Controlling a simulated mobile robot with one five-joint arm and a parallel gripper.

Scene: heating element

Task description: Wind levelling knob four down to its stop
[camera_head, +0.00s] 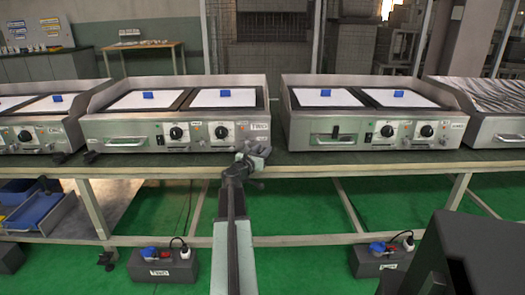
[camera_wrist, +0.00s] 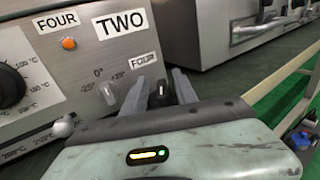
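Levelling knob four (camera_wrist: 161,93) is a small dark knob with a light mark, low on the front of the unit marked TWO. A FOUR label (camera_wrist: 144,60) sits just above it. In the wrist view my gripper (camera_wrist: 160,82) has one finger on each side of the knob. I cannot tell whether the fingers press on it or stand slightly clear. In the head view my gripper (camera_head: 257,150) is at the lower right front corner of unit TWO (camera_head: 215,145), and it hides the knob there.
A clear small knob (camera_wrist: 108,93) with degree marks is just left of my gripper. An orange lamp (camera_wrist: 69,43) and a black temperature dial (camera_wrist: 10,86) are further left. Another heating unit (camera_head: 300,120) stands to the right across a gap on the green bench top (camera_head: 330,160).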

